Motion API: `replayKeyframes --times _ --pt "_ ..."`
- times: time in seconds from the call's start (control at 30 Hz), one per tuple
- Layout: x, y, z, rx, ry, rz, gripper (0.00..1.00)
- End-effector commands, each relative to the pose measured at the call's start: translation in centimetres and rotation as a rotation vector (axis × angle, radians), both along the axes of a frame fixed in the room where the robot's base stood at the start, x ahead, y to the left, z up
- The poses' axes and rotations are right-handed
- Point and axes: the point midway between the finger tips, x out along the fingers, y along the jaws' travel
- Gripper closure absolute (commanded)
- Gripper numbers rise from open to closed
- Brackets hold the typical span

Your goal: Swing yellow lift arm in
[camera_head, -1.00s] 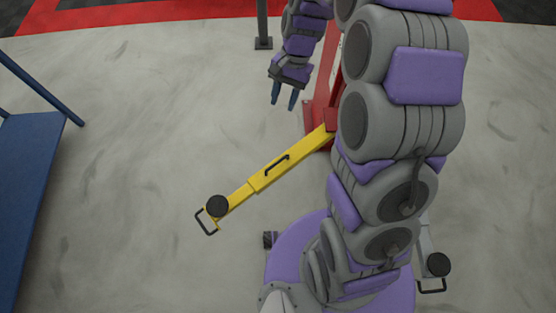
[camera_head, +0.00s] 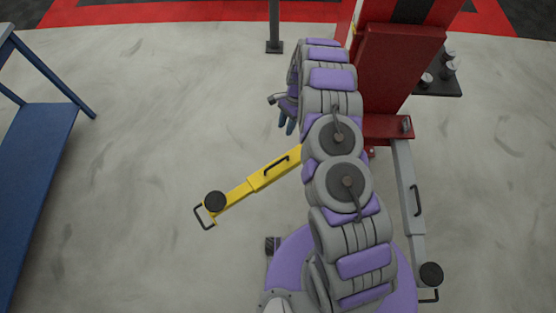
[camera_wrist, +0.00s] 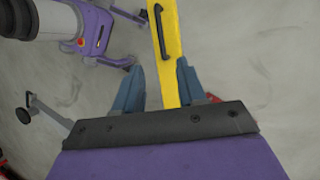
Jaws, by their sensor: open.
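The yellow lift arm (camera_head: 262,176) reaches out to the lower left in the head view, with a round black pad (camera_head: 215,202) and a black loop at its outer end. A black handle (camera_head: 276,170) sits on its top; its inner end is hidden behind my arm. My gripper (camera_head: 286,124) is beyond the yellow arm in the head view, partly hidden by my arm links. In the wrist view, my open gripper (camera_wrist: 157,82) has blue fingers, with the yellow arm (camera_wrist: 165,75) showing between them and the black handle (camera_wrist: 160,28) beyond the fingertips. I cannot tell whether they touch.
A red lift post (camera_head: 395,70) stands at the upper right, with a grey lift arm (camera_head: 410,205) coming from its base. A blue bench (camera_head: 38,150) stands at the left. A dark post (camera_head: 274,30) is at the back. Floor left of the yellow arm is clear.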

Motion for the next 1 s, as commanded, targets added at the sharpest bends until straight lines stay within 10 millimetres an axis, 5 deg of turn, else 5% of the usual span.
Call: replayKeyframes --times 0.27,1.0 --pt "-0.6 0.4 -2.3 -0.011 0.007 -0.012 0.6" --pt "-5.7 3.2 -14.7 -0.01 0.009 -0.01 0.6"
